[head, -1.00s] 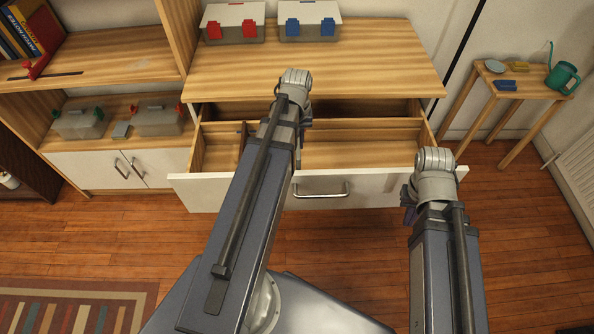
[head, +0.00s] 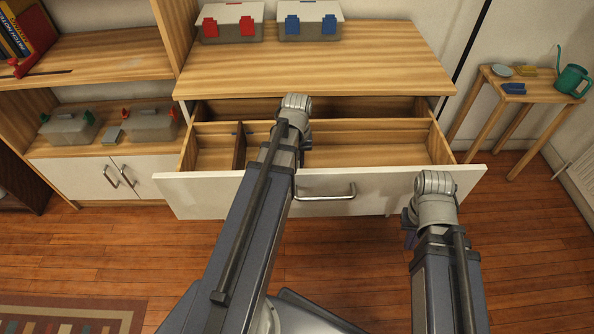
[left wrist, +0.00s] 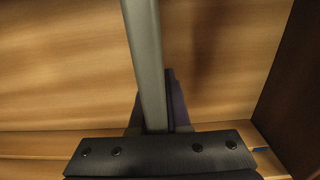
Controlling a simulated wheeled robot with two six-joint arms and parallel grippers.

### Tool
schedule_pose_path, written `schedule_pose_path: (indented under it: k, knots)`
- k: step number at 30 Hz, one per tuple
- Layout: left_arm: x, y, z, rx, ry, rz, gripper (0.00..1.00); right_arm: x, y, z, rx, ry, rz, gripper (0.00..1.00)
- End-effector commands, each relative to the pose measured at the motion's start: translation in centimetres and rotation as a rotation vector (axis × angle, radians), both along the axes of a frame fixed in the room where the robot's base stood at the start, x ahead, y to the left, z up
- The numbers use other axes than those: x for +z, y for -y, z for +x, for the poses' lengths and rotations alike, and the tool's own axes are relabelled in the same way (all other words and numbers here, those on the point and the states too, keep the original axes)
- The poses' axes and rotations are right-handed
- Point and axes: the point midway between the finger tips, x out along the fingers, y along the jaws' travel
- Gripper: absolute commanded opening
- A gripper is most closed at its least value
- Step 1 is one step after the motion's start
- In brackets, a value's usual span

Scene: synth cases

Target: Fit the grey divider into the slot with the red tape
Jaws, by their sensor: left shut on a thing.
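The grey divider (left wrist: 144,55) shows in the left wrist view as a long, narrow strip running up from my fingers to the top edge. My left gripper (left wrist: 155,112) is shut on it, over the wooden drawer floor. In the head view my left wrist is over the open drawer (head: 375,154) and hides the divider and fingers. A small blue mark (left wrist: 260,149) shows by the drawer wall in the left wrist view. I cannot make out red tape in the drawer. My right gripper (head: 408,232) hangs in front of the drawer's right end, its fingers mostly hidden.
A dark fixed partition (head: 240,150) stands in the drawer's left part. Boxes with red (head: 231,22) and blue (head: 310,22) latches stand on the cabinet top. A side table (head: 525,92) with a watering can (head: 571,82) is at right. Shelves are at left.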

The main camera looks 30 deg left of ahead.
Motion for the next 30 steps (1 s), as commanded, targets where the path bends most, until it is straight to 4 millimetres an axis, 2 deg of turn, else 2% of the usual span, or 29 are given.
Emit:
schedule_pose_path:
  k: [1, 8, 13, 14, 21, 30]
  knots:
    - [-0.61, 0.00, 0.00, 0.000, 0.000, 0.000, 0.00, -0.61, 0.00, 0.00, 0.000, 0.000, 0.000, 0.00]
    - [-0.33, 0.01, -0.01, 0.000, 0.000, 0.000, 0.00, -0.33, 0.00, 0.00, 0.000, 0.000, 0.000, 0.00]
    - [-0.85, 0.00, 0.00, 0.000, 0.000, 0.000, 0.00, -0.85, 0.00, 0.00, 0.000, 0.000, 0.000, 0.00]
    - [-0.67, 0.00, 0.00, 0.000, 0.000, 0.000, 0.18, -0.67, 0.00, 0.00, 0.000, 0.000, 0.000, 0.00]
    - [-0.64, 0.00, 0.00, 0.000, 0.000, 0.000, 0.45, -0.63, 0.00, 0.00, 0.000, 0.000, 0.000, 0.00]
    - [-0.53, 0.00, 0.00, 0.000, 0.000, 0.000, 0.45, -0.53, 0.00, 0.00, 0.000, 0.000, 0.000, 0.00]
